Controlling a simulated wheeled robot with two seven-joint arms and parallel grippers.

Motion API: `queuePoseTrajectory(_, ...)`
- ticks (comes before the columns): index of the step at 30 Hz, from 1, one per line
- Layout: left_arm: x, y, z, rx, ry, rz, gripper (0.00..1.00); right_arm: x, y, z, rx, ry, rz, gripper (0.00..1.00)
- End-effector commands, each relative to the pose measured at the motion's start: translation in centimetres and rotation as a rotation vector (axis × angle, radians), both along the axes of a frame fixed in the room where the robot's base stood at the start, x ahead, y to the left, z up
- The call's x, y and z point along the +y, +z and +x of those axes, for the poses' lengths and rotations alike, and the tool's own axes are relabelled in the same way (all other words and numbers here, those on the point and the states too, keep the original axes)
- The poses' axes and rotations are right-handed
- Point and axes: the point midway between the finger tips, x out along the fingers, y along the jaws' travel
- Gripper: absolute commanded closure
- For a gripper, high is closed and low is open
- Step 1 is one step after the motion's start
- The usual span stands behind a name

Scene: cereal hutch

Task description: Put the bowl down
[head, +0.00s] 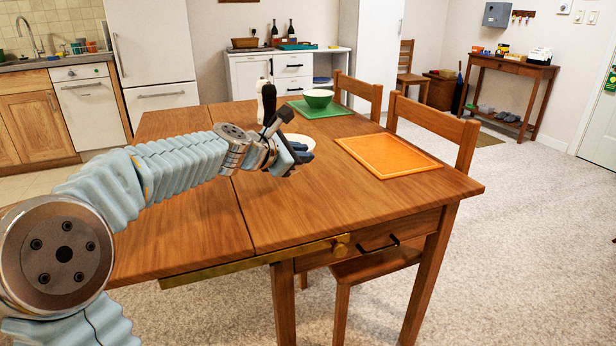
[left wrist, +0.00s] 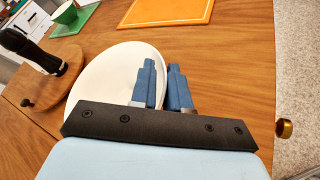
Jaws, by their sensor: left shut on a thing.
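A shallow white bowl (head: 301,142) shows partly behind my left gripper (head: 300,152) over the wooden table. In the left wrist view the white bowl (left wrist: 108,75) is a wide pale disc, and the fingers of my left gripper (left wrist: 165,75) are at its right-hand rim. My left gripper is shut on the white bowl. I cannot tell whether the bowl touches the table. A green bowl (head: 318,97) stands upright on a green placemat (head: 322,112) at the far side. My right gripper is not in view.
An orange placemat (head: 388,155) lies empty on the table's right side. A dark mill (head: 268,102) and a white one stand beyond my gripper, on a round wooden board (left wrist: 50,88). Chairs (head: 432,125) stand along the right edge. The table's near part (head: 300,205) is clear.

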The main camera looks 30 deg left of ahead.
Motion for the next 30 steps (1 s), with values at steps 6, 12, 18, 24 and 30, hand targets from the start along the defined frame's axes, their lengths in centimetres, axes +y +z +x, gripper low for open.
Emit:
queuePoseTrajectory(6, -1.6, -3.6, 0.8, 0.002, 0.000, -0.001, 1.00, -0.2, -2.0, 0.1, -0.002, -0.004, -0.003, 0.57)
queuePoseTrajectory(12, -1.5, -5.1, 0.7, -0.001, 0.001, 0.000, 1.00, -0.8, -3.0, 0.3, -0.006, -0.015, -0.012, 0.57)
queuePoseTrajectory(18, -1.5, -5.1, 0.7, 0.002, 0.000, -0.001, 0.83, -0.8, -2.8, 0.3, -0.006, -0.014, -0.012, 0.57)
queuePoseTrajectory(24, -1.5, -5.0, 0.7, 0.002, 0.000, -0.001, 0.58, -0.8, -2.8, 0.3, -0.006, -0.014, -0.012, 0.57)
queuePoseTrajectory(30, -1.5, -5.0, 0.7, 0.001, 0.000, 0.000, 0.58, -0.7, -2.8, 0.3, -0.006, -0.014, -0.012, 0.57)
